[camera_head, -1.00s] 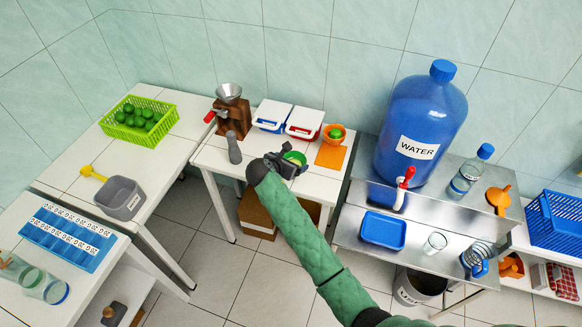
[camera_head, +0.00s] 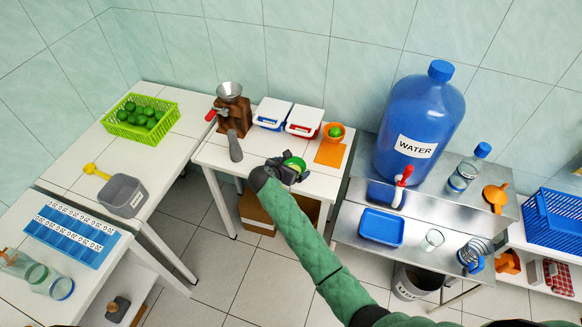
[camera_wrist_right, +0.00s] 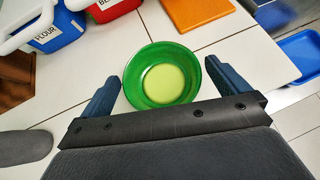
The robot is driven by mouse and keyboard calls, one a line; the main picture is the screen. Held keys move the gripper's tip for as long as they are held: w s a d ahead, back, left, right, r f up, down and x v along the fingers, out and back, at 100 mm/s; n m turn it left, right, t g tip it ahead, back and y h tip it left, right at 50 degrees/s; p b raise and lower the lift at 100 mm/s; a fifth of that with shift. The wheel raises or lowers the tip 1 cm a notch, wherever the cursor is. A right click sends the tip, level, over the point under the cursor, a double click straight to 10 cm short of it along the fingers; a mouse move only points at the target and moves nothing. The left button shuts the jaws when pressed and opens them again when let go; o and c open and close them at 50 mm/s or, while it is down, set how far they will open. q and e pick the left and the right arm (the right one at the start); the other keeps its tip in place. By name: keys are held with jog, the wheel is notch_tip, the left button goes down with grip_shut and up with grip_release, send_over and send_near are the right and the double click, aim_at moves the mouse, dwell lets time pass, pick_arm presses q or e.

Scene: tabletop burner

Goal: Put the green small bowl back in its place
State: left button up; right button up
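The green small bowl (camera_wrist_right: 163,88) is empty and upright on the white table in the right wrist view. It lies between the two spread fingers of my right gripper (camera_wrist_right: 160,85), with a narrow gap visible at the left finger; contact at the right finger is unclear. In the head view the bowl (camera_head: 296,161) shows only partly behind my right gripper (camera_head: 285,168), near the table's front edge. My left gripper is not in view.
A flour box (camera_head: 272,115), a red-and-white box (camera_head: 304,121), an orange cutting board (camera_head: 330,154) and an orange bowl (camera_head: 326,130) with a green fruit stand behind. A grinder (camera_head: 235,108) and a grey object (camera_head: 235,146) are to the left. A steel stand (camera_head: 350,218) is to the right.

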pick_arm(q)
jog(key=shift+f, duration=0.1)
pick_arm(e)
jog(key=shift+r, duration=0.1)
jog(key=shift+s+a+r+b, duration=0.2)
jog(key=shift+s+a+b, duration=0.05)
jog(key=shift+s+b, duration=0.1)
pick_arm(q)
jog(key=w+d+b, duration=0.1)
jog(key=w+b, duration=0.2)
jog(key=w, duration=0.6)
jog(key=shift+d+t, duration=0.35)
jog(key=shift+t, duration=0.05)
pick_arm(e)
jog(key=v, duration=1.1)
jog(key=shift+r, duration=0.1)
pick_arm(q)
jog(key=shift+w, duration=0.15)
